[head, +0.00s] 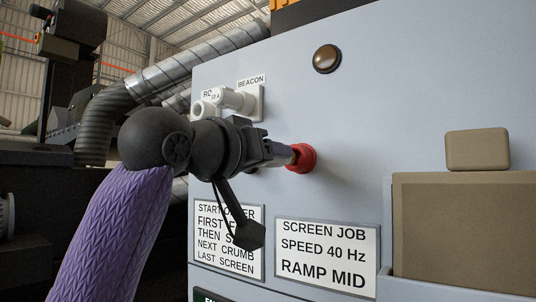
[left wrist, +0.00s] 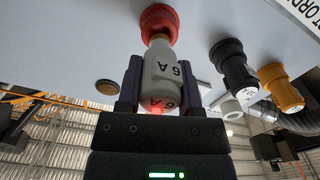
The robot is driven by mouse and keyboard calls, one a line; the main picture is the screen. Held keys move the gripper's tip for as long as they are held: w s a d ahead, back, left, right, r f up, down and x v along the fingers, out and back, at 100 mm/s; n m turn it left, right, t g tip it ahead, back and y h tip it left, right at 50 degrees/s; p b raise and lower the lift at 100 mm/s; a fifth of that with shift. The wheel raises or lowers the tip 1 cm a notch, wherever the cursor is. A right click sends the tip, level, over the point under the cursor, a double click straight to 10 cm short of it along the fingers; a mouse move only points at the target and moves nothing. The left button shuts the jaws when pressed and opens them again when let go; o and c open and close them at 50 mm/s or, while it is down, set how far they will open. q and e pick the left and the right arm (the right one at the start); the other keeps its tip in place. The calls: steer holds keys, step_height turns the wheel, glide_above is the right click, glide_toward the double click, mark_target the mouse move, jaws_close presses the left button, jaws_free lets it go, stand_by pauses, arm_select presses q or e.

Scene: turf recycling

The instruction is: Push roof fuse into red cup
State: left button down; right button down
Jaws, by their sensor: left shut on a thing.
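The red cup (head: 302,158) sticks out from the pale panel; it also shows at the top of the left wrist view (left wrist: 158,20). My left gripper (head: 282,153) is shut on a whitish fuse (left wrist: 160,72) marked 6A, with one dark finger on each side of it. The fuse's narrower far end meets the mouth of the red cup, roughly in line with it. How deep it sits inside is hidden. In the head view the gripper covers most of the fuse. My right gripper is in neither view.
White fittings (head: 236,100) stand by the BEACON label, up and left of the cup. The left wrist view shows a black fitting (left wrist: 234,66) and an orange one (left wrist: 280,88). A tan block (head: 477,149) rests on a box (head: 465,230) at right. Signs are below.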

arm_select(q)
steer(key=shift+p+x, duration=1)
steer(key=shift+x, duration=0.05)
steer(key=shift+p+x, duration=0.55)
steer(key=shift+x, duration=0.4)
steer(key=shift+c, duration=0.9)
jaws_free()
steer(key=b+v, duration=0.4)
steer(key=v, duration=0.1)
steer(key=shift+s+a+f+b, duration=0.1)
steer(key=shift+s+f+b, duration=0.05)
steer(key=shift+f+b, duration=0.25)
steer(key=v, duration=0.1)
steer(key=b+v, duration=0.1)
steer(key=v, duration=0.2)
steer(key=shift+s+a+r+b, duration=0.15)
steer(key=shift+s+r+b, duration=0.05)
steer(key=shift+r+b, duration=0.2)
